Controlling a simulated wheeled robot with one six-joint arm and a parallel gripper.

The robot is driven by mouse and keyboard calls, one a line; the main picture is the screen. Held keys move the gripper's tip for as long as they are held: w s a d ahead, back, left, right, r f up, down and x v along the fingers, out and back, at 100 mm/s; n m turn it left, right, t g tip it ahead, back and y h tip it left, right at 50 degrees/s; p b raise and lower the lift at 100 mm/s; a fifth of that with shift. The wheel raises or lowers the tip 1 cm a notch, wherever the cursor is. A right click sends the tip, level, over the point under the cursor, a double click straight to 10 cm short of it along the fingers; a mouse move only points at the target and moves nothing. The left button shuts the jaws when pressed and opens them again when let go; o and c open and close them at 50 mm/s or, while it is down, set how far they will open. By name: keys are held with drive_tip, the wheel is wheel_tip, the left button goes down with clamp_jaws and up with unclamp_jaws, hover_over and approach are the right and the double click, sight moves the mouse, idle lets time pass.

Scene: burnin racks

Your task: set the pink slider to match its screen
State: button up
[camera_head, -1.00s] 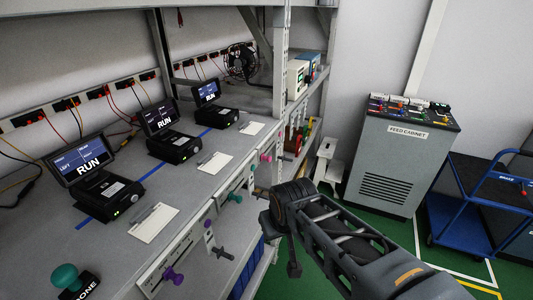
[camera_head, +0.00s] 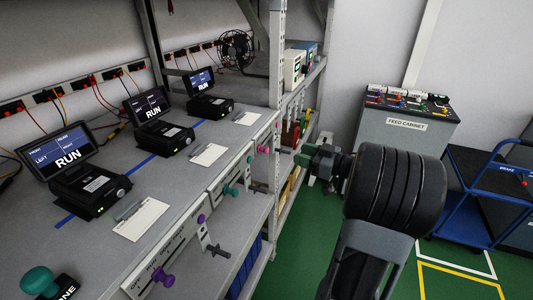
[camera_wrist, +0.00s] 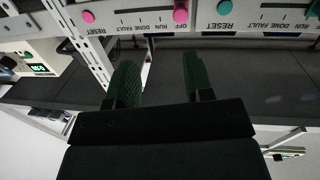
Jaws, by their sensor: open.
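The pink slider knob (camera_wrist: 180,15) is in the wrist view on the front panel's slot, at the end by the OFF label. RUN, DONE and FAULT are marked to its left, and a pink RESET button (camera_wrist: 88,17) is further left. Pink also shows on the shelf front in the head view (camera_head: 263,149). The farthest screen (camera_head: 201,80), in line with the pink panel, appears to read RUN. My gripper (camera_wrist: 162,82) is open and empty, its two dark green fingers below the panel in the wrist view, apart from the slider. It also shows in the head view (camera_head: 308,155).
A teal knob (camera_head: 230,191) and a purple knob (camera_head: 163,277) sit on nearer panels. Dark handles (camera_head: 218,251) stick out from the shelf front. A rack post (camera_wrist: 82,45) stands near the gripper's left. The feed cabinet (camera_head: 405,145) and blue cart (camera_head: 480,205) stand to the right.

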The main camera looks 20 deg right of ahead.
sight(266, 150)
drive_tip(key=w+a, duration=0.2)
drive_tip(key=a, duration=0.1)
drive_tip(key=w+a+y, duration=0.1)
drive_tip(key=w+a, duration=0.2)
drive_tip(key=w+a+f+g+y, duration=0.1)
drive_tip(key=w+a, duration=0.1)
drive_tip(key=a, duration=0.1)
drive_tip(key=shift+w+n+p, duration=0.35)
drive_tip(key=shift+n+p, duration=0.05)
clamp_jaws()
idle(0.5)
